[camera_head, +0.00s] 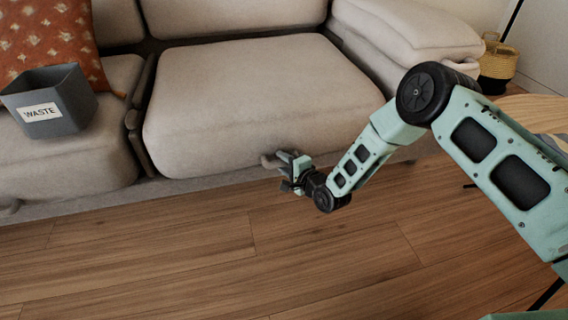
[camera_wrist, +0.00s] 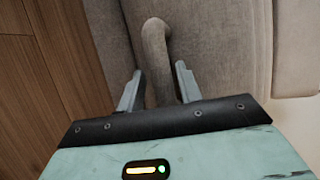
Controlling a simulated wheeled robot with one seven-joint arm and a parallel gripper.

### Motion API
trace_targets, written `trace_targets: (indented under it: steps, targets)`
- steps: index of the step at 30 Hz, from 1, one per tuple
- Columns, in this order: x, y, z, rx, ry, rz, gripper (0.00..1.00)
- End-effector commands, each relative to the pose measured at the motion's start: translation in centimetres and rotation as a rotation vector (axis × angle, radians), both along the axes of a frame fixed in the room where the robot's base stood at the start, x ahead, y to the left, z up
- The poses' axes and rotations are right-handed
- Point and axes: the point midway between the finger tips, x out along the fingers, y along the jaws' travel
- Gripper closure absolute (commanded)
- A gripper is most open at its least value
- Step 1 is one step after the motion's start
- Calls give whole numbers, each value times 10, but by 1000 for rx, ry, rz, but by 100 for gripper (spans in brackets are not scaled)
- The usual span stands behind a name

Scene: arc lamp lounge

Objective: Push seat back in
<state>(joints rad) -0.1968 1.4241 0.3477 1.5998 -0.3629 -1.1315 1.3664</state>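The beige sofa seat (camera_head: 255,95) is the wide cushion in the middle of the head view. A short curved handle (camera_head: 268,160) sticks out from the lower front of this seat. In the wrist view the handle (camera_wrist: 156,45) runs down between my two fingers. My gripper (camera_head: 287,172) is at the seat's front, right at the handle. Its fingers stand apart on either side of the handle, with narrow gaps showing, so it looks open around it. I cannot tell how far the seat sticks out.
A grey waste bin (camera_head: 62,112) stands on the left seat, in front of an orange cushion (camera_head: 50,35). The sofa armrest (camera_head: 410,30) is at the right, with a woven basket (camera_head: 498,62) beyond it. The wooden floor (camera_head: 200,255) in front is clear.

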Motion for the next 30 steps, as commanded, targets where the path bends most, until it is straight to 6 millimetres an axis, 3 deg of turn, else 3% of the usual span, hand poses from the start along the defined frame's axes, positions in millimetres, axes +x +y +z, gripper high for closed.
trace_targets:
  steps: [1,8,13,30]
  targets:
    - [4,2,7,9,-15,-2,59]
    - [4,2,9,11,-18,-1,59]
    - [-4,-5,12,9,-15,-1,59]
    - [-102,-82,30,2,2,-2,59]
